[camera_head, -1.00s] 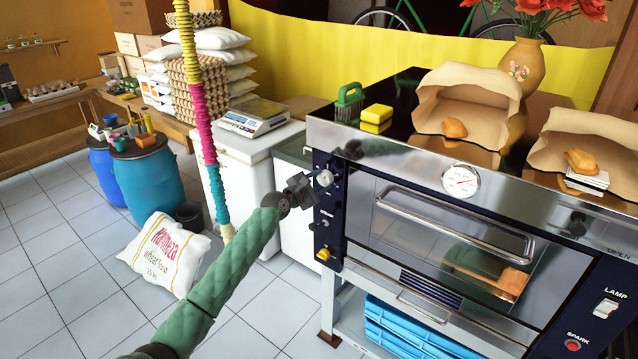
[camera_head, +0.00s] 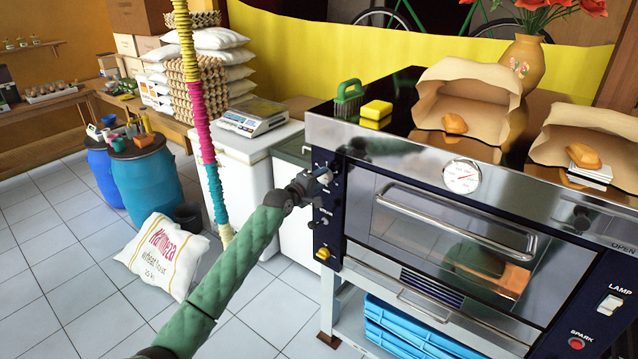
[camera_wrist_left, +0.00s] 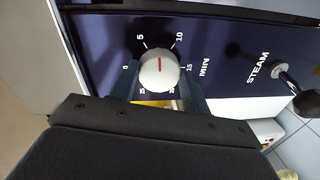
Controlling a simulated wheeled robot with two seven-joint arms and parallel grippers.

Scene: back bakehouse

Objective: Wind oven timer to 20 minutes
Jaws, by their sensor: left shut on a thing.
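The oven timer (camera_head: 324,175) is a round pale knob at the upper left of the oven's dark blue front panel. In the left wrist view the knob (camera_wrist_left: 158,74) has a red pointer line that points up, between the 5 and 10 marks. My right gripper is not in view.
Below the timer on the panel are a dark knob (camera_wrist_left: 289,77) by the STEAM label and a yellow knob (camera_head: 323,254). The oven door handle (camera_head: 455,225) juts out to the right. A white cabinet (camera_head: 245,180) stands left of the oven.

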